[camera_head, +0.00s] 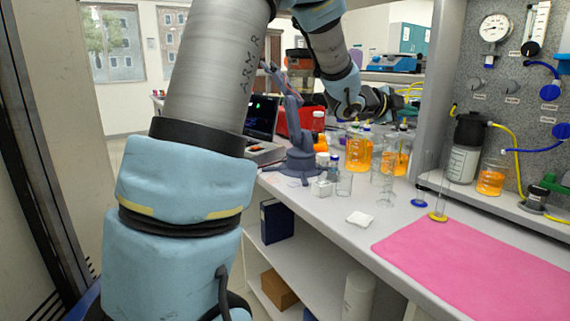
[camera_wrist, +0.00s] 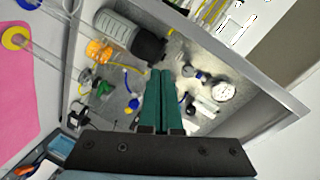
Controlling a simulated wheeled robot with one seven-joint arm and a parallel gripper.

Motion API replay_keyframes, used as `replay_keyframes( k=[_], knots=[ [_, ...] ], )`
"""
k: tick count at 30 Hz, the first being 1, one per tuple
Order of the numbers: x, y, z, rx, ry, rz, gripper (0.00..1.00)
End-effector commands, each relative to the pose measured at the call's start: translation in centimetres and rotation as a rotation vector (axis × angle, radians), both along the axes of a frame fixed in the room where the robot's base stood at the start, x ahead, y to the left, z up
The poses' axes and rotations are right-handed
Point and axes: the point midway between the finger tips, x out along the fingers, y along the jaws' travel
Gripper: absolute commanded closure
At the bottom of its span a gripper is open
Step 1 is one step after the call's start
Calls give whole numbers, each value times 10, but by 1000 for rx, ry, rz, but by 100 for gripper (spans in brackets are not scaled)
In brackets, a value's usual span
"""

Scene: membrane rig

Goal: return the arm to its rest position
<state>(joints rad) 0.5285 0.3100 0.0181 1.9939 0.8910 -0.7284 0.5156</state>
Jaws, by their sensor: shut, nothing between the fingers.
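My arm (camera_head: 210,75) rises large on the left of the head view, bends over the top edge and comes down to the wrist. My gripper (camera_head: 398,101) is above the back of the bench, pointing right towards the grey panel. In the wrist view my gripper (camera_wrist: 161,73) shows two dark green fingers lying side by side, shut with nothing held. Past the fingertips is the rig panel (camera_wrist: 215,65) with a gauge and valves, apart from the fingers.
Orange-filled bottles (camera_head: 358,150) and clear glassware (camera_head: 384,178) stand on the bench below my gripper. A small grey-blue arm model (camera_head: 301,130) and a laptop (camera_head: 262,118) are left of them. A pink mat (camera_head: 470,262) covers the front right. A dark-capped bottle (camera_head: 464,150) stands on the rig ledge.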

Motion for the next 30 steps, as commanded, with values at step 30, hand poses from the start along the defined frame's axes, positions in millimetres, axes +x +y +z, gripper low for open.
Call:
replay_keyframes(
  k=[30],
  knots=[
    [-202,382,-221,-115,1543,1671,100]
  ],
)
